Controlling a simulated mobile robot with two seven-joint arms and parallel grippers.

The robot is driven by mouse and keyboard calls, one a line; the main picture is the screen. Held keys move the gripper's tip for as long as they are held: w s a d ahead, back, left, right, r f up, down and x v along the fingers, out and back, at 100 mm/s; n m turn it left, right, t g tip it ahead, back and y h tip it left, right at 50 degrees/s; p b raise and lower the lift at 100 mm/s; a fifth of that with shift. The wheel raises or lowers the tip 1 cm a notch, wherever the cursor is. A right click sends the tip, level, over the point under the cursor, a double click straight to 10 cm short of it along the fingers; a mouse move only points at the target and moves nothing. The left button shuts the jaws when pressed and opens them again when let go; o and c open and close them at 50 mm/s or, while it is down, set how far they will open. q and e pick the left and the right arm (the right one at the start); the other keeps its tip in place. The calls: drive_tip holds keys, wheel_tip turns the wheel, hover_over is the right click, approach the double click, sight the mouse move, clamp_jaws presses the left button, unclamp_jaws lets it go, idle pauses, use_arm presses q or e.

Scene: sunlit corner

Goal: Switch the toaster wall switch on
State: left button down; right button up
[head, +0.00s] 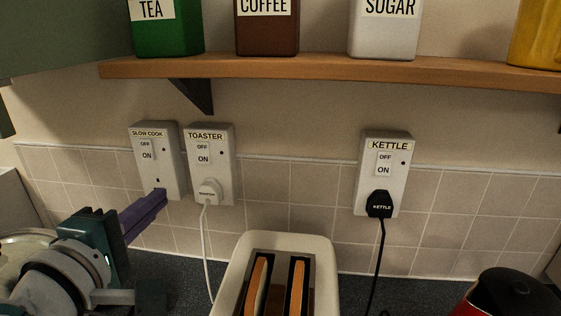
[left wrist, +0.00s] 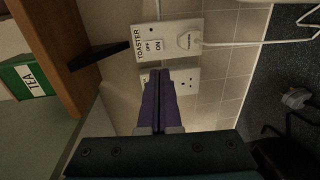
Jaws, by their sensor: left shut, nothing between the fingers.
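The toaster wall switch (head: 203,155) is a white rocker marked OFF and ON, on a white plate labelled TOASTER (head: 222,170) on the wall. The toaster's white plug (head: 208,191) sits in that plate. I cannot tell which way the rocker is tilted. The plate (left wrist: 180,32) and its rocker (left wrist: 153,47) also show in the left wrist view. My left gripper (head: 163,194) has long purple fingers, shut and empty. Its tips are at the lower part of the SLOW COOK plate, left of and below the toaster rocker. The fingers (left wrist: 157,75) partly hide the SLOW COOK plate (left wrist: 185,75) in the wrist view. My right gripper is not in view.
The SLOW COOK plate (head: 168,168) is close beside the toaster plate. A KETTLE plate (head: 396,205) with a black plug is further right. A cream toaster (head: 325,265) with bread stands below on the dark counter. A wooden shelf (head: 320,68) with canisters runs above. A red kettle (head: 465,308) is lower right.

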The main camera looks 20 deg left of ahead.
sight(203, 161)
use_arm(q)
drive_tip(key=b+x, duration=0.5)
drive_tip(key=x, duration=0.7)
drive_tip(key=shift+w+f+b, duration=0.2)
drive_tip(key=shift+w+b, duration=0.15)
drive_tip(key=shift+w+a+r+b, duration=0.1)
drive_tip(key=shift+w+a+b, duration=0.15)
drive_tip(key=shift+w, duration=0.4)
drive_tip(key=shift+w+f+b, duration=0.1)
drive_tip(key=shift+f+b, duration=0.3)
drive_tip(key=shift+b, duration=0.55)
drive_tip(key=shift+r+p, duration=0.3)
drive_tip(key=shift+d, duration=0.1)
